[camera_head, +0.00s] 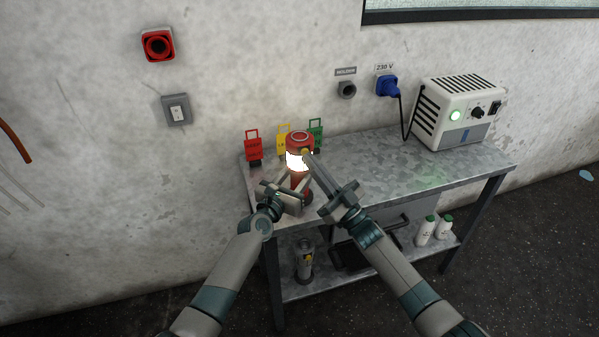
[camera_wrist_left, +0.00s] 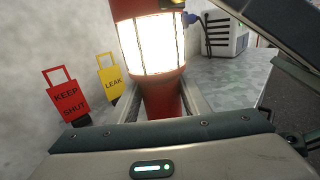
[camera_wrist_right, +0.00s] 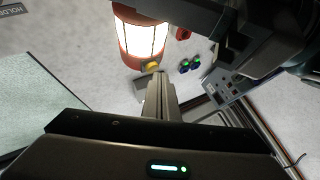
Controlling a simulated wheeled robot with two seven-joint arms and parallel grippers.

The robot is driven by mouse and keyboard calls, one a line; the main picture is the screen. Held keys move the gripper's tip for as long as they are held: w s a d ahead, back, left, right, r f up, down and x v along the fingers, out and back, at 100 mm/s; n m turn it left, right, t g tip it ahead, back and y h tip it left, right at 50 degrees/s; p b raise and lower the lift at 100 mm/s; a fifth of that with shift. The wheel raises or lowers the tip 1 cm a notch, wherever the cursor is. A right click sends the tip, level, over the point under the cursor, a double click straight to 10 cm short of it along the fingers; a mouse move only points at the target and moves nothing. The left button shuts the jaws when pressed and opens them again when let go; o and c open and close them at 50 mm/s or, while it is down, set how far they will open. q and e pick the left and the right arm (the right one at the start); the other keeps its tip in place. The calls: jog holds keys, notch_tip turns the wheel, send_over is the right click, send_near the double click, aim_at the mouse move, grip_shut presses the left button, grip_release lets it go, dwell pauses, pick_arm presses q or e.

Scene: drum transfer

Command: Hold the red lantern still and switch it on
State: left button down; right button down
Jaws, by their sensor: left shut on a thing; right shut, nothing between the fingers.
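The red lantern (camera_head: 299,138) stands upright on the left part of the metal table, and its window glows bright white. Its lit window also shows in the left wrist view (camera_wrist_left: 155,45) and the right wrist view (camera_wrist_right: 140,40). My left gripper (camera_head: 295,184) is shut on the lantern's red lower body, below the window. My right gripper (camera_head: 309,158) is shut and empty, its fingertips at the small yellow button (camera_wrist_right: 152,66) on the lantern's side. I cannot tell whether they touch the button.
Red (camera_head: 253,147), yellow (camera_head: 283,135) and green (camera_head: 316,130) tags stand behind the lantern. A white box (camera_head: 455,112) stands at the table's right, its cable running to a blue plug (camera_head: 387,86). A grey lantern-like thing (camera_head: 305,262) and two white bottles stand on the lower shelf. The table's middle is clear.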

jog(key=shift+s, duration=0.15)
jog(key=shift+s+d, duration=0.3)
jog(key=shift+s, duration=0.65)
jog(key=shift+s+d, duration=0.35)
jog(key=shift+s, duration=0.55)
jog(key=shift+s+d, duration=0.3)
jog(key=shift+s, duration=0.65)
pick_arm(q)
jog(key=c, duration=0.9)
grip_release()
jog(key=v, duration=1.2)
jog(key=shift+f, duration=0.1)
